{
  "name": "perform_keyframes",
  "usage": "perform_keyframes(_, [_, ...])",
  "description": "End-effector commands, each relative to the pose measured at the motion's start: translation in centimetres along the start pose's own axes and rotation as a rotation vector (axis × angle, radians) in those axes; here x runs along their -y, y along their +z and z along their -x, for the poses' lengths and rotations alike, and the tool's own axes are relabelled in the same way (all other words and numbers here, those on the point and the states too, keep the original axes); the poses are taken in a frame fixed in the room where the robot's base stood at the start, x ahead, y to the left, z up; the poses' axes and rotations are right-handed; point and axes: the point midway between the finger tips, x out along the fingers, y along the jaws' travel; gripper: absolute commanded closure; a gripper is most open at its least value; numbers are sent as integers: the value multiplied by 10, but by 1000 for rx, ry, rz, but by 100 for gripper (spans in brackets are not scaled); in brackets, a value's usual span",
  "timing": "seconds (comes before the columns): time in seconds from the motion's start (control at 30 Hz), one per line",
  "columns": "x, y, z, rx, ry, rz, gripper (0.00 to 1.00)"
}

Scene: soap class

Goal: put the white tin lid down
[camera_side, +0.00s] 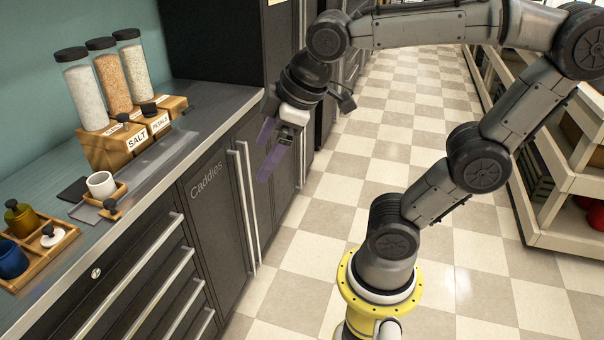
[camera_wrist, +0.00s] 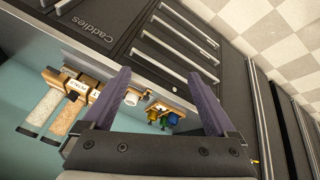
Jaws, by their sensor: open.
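A white lid with a dark knob (camera_side: 52,236) sits in a compartment of the wooden tray (camera_side: 70,240) at the left end of the counter. An olive-green tin (camera_side: 20,218) and a blue tin (camera_side: 12,260) stand in the same tray, beside the lid. My gripper (camera_side: 267,162) is open and empty, in front of the cabinet doors, well to the right of the tray. In the wrist view its purple fingers (camera_wrist: 155,100) are spread wide, with the counter things far beyond them. I cannot make out the lid there.
A white cup (camera_side: 101,184) stands in a small wooden holder near the tray. Tall jars (camera_side: 110,80) and wooden boxes marked SALT and PETALS (camera_side: 140,137) stand farther back on the counter. Cabinet handles (camera_side: 243,205) stick out near my gripper. The checkered floor is clear.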

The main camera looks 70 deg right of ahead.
Motion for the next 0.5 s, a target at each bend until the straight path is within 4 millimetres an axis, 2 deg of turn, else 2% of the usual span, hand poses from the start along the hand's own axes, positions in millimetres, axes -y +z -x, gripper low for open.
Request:
perform_keyframes(0.03, [6,19,1,-6,0,-108,8])
perform_keyframes(0.1, [15,39,0,-8,-7,-243,8])
perform_keyframes(0.2, [25,59,-3,-11,-14,-380,8])
perform_keyframes(0.33, [30,70,-5,-11,-17,-462,8])
perform_keyframes(0.5, [31,70,-5,-10,-18,-474,8])
